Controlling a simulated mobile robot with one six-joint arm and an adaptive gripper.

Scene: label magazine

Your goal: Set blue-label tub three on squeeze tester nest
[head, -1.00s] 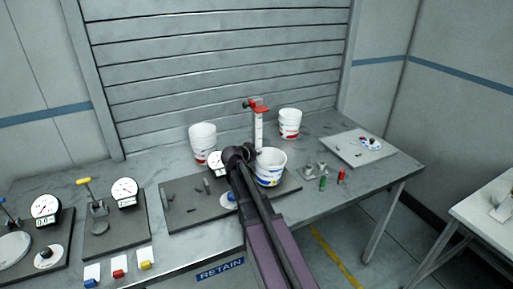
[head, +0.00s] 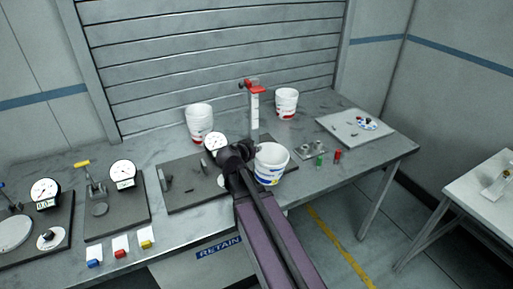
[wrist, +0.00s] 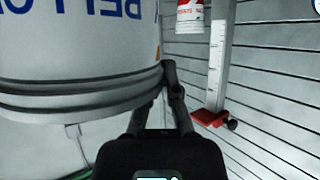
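The blue-label tub (head: 271,155) is white with blue and yellow print and hangs over the right end of the middle grey board (head: 187,204). In the wrist view the tub (wrist: 80,35) fills the upper left, upside down, with blue letters. My gripper (head: 256,149) is at the tub's left side in the head view. Its fingers (wrist: 171,75) meet at the tub's rim and appear shut on it; the exact contact is partly hidden. The middle board carries a dial gauge (head: 215,142) and small upright blocks (head: 165,181), probably the squeeze tester; its nest is not clearly distinguishable.
Two red-label tub stacks (head: 200,122) (head: 287,103) stand at the back. A red-topped height post (head: 254,108) rises behind the held tub. A lever gauge station (head: 122,174) is left. Small green (head: 319,160) and red pieces are right, near a pale board (head: 352,130).

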